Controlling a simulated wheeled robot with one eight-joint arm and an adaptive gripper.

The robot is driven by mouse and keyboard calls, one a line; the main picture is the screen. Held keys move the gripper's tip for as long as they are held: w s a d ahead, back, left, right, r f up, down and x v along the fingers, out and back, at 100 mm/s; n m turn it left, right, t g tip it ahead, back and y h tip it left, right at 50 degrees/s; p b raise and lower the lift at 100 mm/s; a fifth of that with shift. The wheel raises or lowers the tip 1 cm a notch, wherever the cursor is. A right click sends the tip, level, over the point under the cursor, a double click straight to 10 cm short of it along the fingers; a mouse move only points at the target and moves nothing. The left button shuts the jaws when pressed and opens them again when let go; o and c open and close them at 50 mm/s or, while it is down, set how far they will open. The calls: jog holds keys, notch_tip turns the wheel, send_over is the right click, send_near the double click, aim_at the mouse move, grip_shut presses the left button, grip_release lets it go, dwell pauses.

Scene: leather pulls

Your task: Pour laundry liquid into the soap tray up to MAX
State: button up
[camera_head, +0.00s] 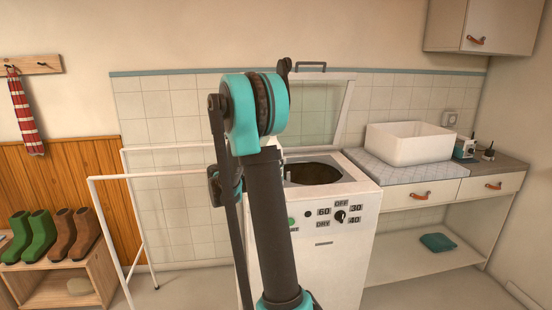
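A white top-loading washing machine (335,258) stands in the middle, partly behind my arm. Its lid (346,112) is up and its round drum opening (318,172) shows. Its front has a dark knob and printed labels such as 60, 30, 40, OFF and DRY. I cannot make out a soap tray, a MAX mark or a bottle that is clearly laundry liquid. My arm rises through the centre and hides the machine's left part. My gripper does not show.
A white basin (408,144) stands on the counter at right. Small items (466,147) sit beside it, too small to identify. A folded teal cloth (438,242) lies on the lower shelf. A white rail frame (137,225) stands left of the machine. Boots (75,233) stand on a wooden bench far left.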

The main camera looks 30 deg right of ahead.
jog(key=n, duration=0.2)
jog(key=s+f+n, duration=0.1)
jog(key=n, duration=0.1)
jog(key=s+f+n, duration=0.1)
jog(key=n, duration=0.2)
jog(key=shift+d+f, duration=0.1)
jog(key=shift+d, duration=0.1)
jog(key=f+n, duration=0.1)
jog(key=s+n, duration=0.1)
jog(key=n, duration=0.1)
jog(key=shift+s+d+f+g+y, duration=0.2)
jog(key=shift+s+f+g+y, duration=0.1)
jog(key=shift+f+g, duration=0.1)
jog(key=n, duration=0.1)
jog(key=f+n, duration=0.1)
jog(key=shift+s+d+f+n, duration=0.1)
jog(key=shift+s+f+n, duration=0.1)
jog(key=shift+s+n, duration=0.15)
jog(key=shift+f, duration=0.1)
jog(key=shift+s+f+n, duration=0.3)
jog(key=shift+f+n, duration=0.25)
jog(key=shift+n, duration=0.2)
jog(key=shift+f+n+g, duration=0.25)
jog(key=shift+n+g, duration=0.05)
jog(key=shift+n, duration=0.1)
